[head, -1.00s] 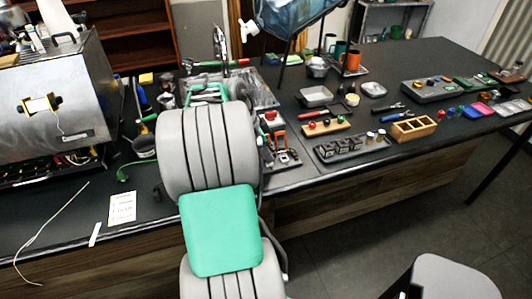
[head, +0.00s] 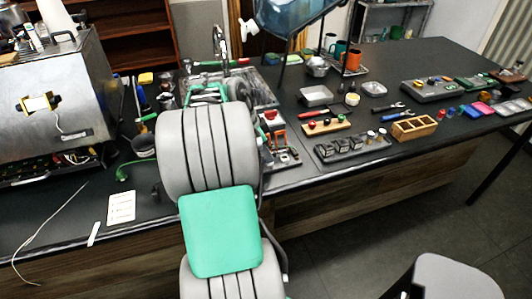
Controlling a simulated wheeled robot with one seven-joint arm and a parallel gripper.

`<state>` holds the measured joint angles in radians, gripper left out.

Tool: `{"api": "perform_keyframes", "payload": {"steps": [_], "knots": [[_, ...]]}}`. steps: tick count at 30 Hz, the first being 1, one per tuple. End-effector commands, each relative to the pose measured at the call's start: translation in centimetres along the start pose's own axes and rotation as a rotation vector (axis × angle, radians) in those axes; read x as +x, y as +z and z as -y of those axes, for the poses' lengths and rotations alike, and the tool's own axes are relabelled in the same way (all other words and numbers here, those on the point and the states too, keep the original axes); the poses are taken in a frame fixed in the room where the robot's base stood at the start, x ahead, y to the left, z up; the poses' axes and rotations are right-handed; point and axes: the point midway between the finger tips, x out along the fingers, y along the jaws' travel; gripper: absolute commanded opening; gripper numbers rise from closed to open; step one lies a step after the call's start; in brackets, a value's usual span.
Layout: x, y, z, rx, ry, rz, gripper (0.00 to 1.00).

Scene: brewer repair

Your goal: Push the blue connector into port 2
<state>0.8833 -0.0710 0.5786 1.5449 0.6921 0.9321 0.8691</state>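The brewer (head: 58,85) stands at the left, a metal housing with an open strip of wiring and small coloured parts (head: 55,165) along its lower front. The parts are too small to make out port 2 or a blue connector there. A green cable end (head: 122,174) lies on the bench just right of the brewer. My grey and green arm rises through the middle of the view and covers part of the bench.
A white card (head: 121,207) and a thin pale wire (head: 45,236) lie on the dark bench at front left. To the right are a wooden compartment box (head: 414,128), a parts tray (head: 353,147) and a grey dish (head: 316,96). A grey stool (head: 455,278) stands at lower right.

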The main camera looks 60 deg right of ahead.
Motion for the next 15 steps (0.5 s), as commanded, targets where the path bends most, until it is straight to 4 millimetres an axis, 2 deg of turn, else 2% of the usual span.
{"api": "perform_keyframes", "payload": {"steps": [1, 9, 15], "knots": [[-0.05, -0.03, 0.02, 0.001, -0.001, 0.000, 0.17], [-0.02, -0.02, 0.03, 0.000, -0.001, 0.000, 0.39], [-0.04, 0.00, 0.08, -0.001, -0.002, -0.001, 0.39]]}}
